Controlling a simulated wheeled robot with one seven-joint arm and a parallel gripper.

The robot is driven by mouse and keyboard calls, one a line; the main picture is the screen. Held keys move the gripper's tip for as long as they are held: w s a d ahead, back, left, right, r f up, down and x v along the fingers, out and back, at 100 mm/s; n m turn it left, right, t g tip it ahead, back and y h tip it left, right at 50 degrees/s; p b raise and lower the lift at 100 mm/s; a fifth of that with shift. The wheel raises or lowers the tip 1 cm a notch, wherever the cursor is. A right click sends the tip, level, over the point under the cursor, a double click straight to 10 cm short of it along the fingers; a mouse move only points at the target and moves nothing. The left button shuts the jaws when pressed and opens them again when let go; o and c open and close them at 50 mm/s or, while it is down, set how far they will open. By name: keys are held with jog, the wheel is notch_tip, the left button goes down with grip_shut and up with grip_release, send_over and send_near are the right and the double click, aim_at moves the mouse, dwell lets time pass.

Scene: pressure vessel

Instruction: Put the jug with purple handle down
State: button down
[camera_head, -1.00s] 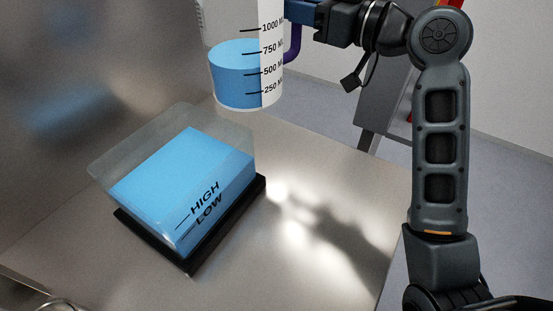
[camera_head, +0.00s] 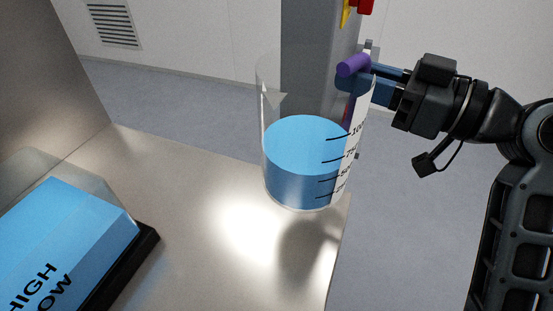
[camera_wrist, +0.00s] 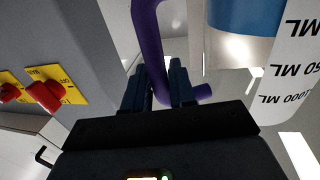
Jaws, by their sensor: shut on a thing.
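The clear jug (camera_head: 298,165) has a purple handle (camera_head: 353,66), black volume marks and blue liquid inside. In the head view my gripper (camera_head: 368,82) is shut on the handle at the jug's right side. The jug looks upright, near the right edge of the metal table (camera_head: 185,235); a shadow lies below it, and I cannot tell how far its base is above the surface. The wrist view shows the purple handle (camera_wrist: 148,35) between my two blue fingers (camera_wrist: 160,90), with the jug's marked wall (camera_wrist: 290,75) at upper right.
A clear tank (camera_head: 70,235) of blue liquid, marked HIGH and LOW, sits on a black base at the left of the table. A grey cabinet (camera_head: 310,40) stands behind the jug. The wrist view shows red knobs (camera_wrist: 45,95) on yellow plates. The table between tank and jug is clear.

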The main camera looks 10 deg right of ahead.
jog(key=w+a+f, duration=0.3)
jog(key=a+f, duration=0.6)
jog(key=f, duration=0.1)
jog(key=shift+w+a+p, duration=0.2)
jog(key=shift+w+p, duration=0.05)
jog(key=shift+p, duration=0.1)
jog(key=shift+f, duration=0.1)
jog(key=c, duration=0.9)
grip_release()
jog(key=shift+c, duration=0.2)
jog(key=b+v, duration=0.2)
jog(key=v, duration=1)
